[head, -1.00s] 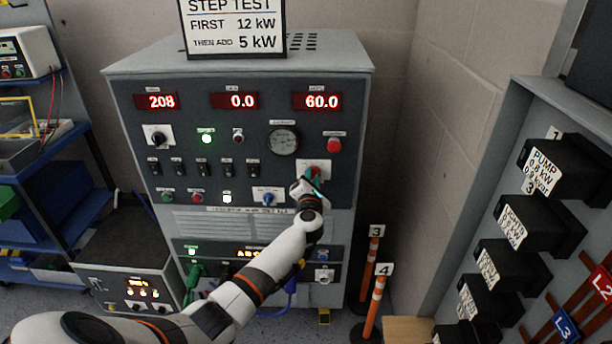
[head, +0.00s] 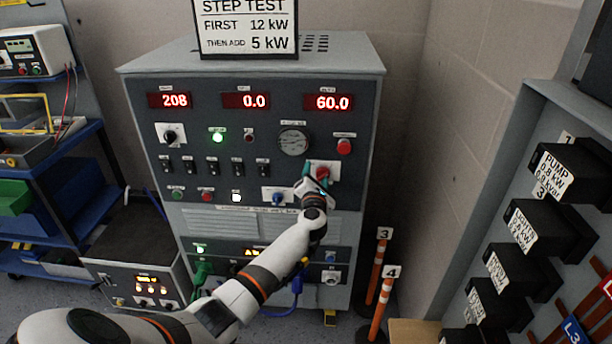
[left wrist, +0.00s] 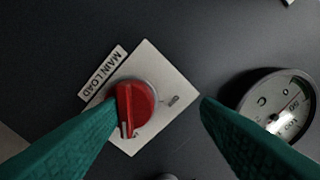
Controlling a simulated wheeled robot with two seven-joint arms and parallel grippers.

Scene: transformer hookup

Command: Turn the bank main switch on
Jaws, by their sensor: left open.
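The red rotary switch (left wrist: 135,103) sits on a pale square plate beside a label reading MAIN LOAD in the left wrist view. A pale mark shows at the lower end of its bar, and small print that looks like ON is on the plate to its right. In the head view the switch (head: 323,171) is on the right side of the grey cabinet's dark panel. My left gripper (head: 315,180) is open at the switch. In the left wrist view one teal finger is close beside the knob and the other is well to its right. My right gripper is out of view.
A round gauge (head: 294,141) is up and left of the switch, and a red button (head: 344,147) is above right. A blue knob (head: 278,198) is at lower left. Orange posts (head: 376,265) stand right of the cabinet (head: 375,110). Labelled black boxes (head: 567,176) line the right wall.

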